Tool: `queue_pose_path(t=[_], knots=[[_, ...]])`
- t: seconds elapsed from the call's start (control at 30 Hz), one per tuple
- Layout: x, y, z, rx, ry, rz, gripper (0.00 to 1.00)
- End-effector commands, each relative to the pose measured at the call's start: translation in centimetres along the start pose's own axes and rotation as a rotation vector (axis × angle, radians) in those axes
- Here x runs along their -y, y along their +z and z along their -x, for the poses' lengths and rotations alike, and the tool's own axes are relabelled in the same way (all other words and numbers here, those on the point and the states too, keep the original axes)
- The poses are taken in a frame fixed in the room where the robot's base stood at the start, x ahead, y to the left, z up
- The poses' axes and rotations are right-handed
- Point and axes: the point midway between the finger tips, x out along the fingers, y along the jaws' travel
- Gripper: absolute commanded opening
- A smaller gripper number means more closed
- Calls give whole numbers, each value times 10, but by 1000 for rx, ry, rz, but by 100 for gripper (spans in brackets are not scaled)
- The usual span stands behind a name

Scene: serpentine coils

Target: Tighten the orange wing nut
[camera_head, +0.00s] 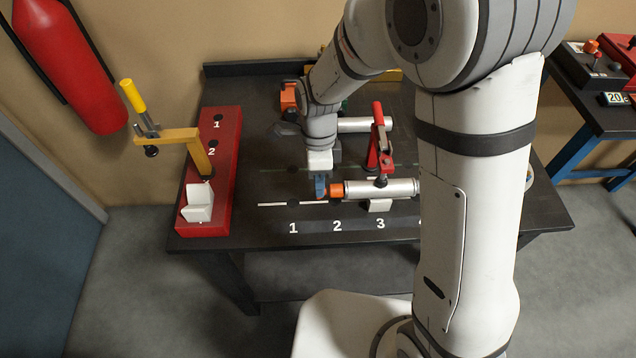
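A small orange piece (336,190), which looks like the wing nut, sits at the left end of a horizontal silver cylinder (375,188). The cylinder lies on the dark workbench (270,222), just behind the white numbers 2 and 3. A clamp with a red handle (378,125) stands over the cylinder. My arm hides the cylinder's right end.
A second silver cylinder (362,124) and another orange block (289,98) stand farther back. A red base (222,150) with a yellow-handled clamp (170,133) and a white V-shaped block (197,203) occupies the bench's left side. A second table (600,115) stands at the right.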

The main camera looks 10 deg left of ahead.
Motion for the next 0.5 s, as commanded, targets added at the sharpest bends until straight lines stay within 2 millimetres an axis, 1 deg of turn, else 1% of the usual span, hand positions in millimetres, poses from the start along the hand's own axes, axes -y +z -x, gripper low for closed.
queue_pose_path(t=[0.03, 0.1, 0.2, 0.43, 0.5], knots=[[-1, 0, -6, -1, 3, 1, 27], [-1, 0, -11, 0, 2, 1, 27], [0, 0, -16, 0, 1, 1, 27], [0, 1, -16, 0, 0, 1, 27], [0, 1, -16, 0, 0, 1, 22]])
